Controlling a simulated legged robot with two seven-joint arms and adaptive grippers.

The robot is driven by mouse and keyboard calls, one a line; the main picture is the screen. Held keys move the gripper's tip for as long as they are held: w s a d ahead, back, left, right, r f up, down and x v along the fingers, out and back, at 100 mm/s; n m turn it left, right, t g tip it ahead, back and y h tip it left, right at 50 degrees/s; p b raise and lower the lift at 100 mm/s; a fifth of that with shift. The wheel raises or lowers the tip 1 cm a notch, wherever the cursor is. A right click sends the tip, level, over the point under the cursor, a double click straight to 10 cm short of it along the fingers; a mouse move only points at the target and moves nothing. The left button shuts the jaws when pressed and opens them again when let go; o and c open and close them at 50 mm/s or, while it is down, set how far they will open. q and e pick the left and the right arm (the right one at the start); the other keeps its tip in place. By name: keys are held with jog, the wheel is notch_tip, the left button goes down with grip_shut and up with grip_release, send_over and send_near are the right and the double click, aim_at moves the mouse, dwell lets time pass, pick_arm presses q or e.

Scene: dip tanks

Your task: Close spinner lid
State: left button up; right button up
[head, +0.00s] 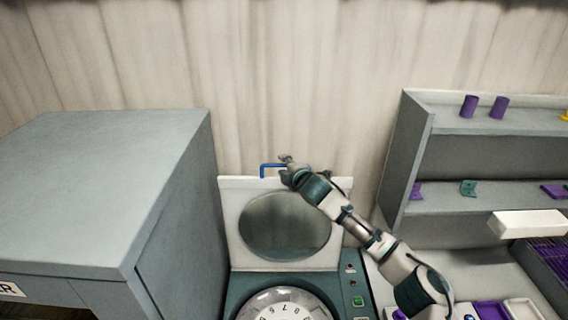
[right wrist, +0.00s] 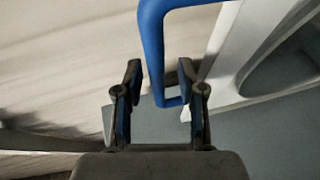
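The spinner lid (head: 237,256) stands open and upright behind the spinner (head: 240,284). It is a white square panel with a round grey window. A blue handle (head: 262,168) is on its top edge. My right gripper (head: 286,160) is at the top of the lid, beside the handle. In the right wrist view its two fingers (right wrist: 160,105) are apart, and the blue handle (right wrist: 152,45) reaches in between them. The fingers do not look closed on it. The spinner's round drum with numbers (head: 285,306) shows below the lid. My left gripper is not in view.
A large grey cabinet (head: 110,190) stands close on the left. A grey shelf unit (head: 420,150) with purple cylinders (head: 469,106) and small parts is on the right. A control panel with a green button (head: 357,301) is right of the drum. Purple trays (head: 491,310) lie at lower right.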

jog(key=shift+w+d+f, duration=0.1)
jog(key=shift+w+d, duration=0.05)
jog(key=shift+d, duration=0.4)
grip_shut()
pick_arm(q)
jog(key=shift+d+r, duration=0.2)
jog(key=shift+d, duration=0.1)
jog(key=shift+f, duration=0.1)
